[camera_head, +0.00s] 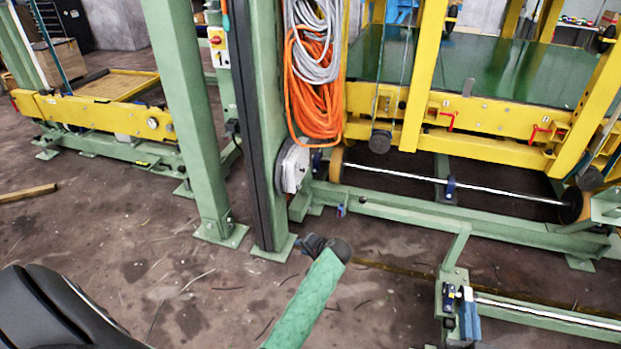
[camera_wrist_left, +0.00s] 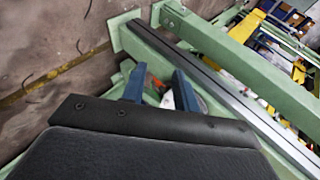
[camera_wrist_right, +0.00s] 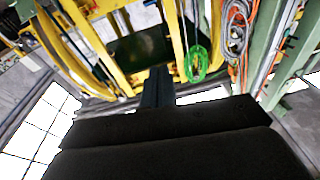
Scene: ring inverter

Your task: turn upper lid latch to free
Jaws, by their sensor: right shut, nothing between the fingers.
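Two small red latch handles sit on the front yellow beam in the head view, one left of centre (camera_head: 449,119) and one further right (camera_head: 536,132). I cannot tell which, if either, is the upper lid latch. My left gripper (camera_wrist_left: 160,88) shows in the left wrist view with its two blue fingers apart and nothing clearly held. My right gripper (camera_wrist_right: 157,88) shows in the right wrist view with its dark fingers together and empty, pointing toward yellow framework. Neither gripper can be clearly made out in the head view, and no latch is clear in the wrist views.
Green posts (camera_head: 193,120) stand left of the yellow frame (camera_head: 425,80). Orange cable (camera_head: 308,80) hangs on one post. A green rail (camera_wrist_left: 225,58) runs close past my left gripper.

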